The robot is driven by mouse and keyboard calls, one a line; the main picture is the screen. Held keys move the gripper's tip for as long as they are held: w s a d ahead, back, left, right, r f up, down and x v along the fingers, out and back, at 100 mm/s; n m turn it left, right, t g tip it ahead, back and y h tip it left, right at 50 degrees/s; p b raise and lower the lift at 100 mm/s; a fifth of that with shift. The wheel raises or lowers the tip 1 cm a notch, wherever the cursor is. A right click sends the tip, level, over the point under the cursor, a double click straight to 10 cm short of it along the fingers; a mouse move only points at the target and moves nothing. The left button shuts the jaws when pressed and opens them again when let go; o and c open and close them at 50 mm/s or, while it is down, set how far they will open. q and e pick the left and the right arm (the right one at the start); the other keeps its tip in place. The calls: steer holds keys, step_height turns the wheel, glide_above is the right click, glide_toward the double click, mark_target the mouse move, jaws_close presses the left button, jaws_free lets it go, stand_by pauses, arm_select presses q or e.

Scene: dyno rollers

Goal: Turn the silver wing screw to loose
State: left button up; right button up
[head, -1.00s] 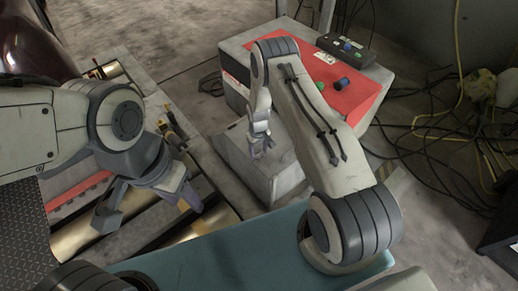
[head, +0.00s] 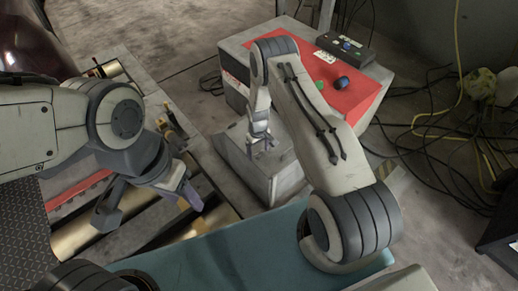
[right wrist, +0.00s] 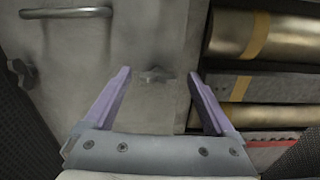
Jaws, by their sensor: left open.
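The silver wing screw (right wrist: 157,75) shows in the right wrist view on a worn grey metal surface, ahead of and between my right fingertips. My right gripper (right wrist: 158,72) is open, with a purple finger on either side of the screw; no contact is visible. In the head view, my right gripper (head: 262,143) is over the grey block beside the red-topped cabinet; the screw cannot be made out there. My left gripper (head: 150,206) is open and empty above the rollers at the left.
A metal handle (right wrist: 66,13) is left of the screw. Brass rollers (right wrist: 250,37) lie to the right. The red-topped cabinet (head: 318,72) carries a dark control box (head: 345,49). Loose cables (head: 440,150) cover the floor at right.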

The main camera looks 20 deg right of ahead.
mark_target(258, 156)
steer(key=shift+w+r, duration=0.1)
steer(key=shift+r, duration=0.2)
step_height(258, 156, up, 10)
steer(key=p, duration=0.2)
steer(key=shift+p, duration=0.4)
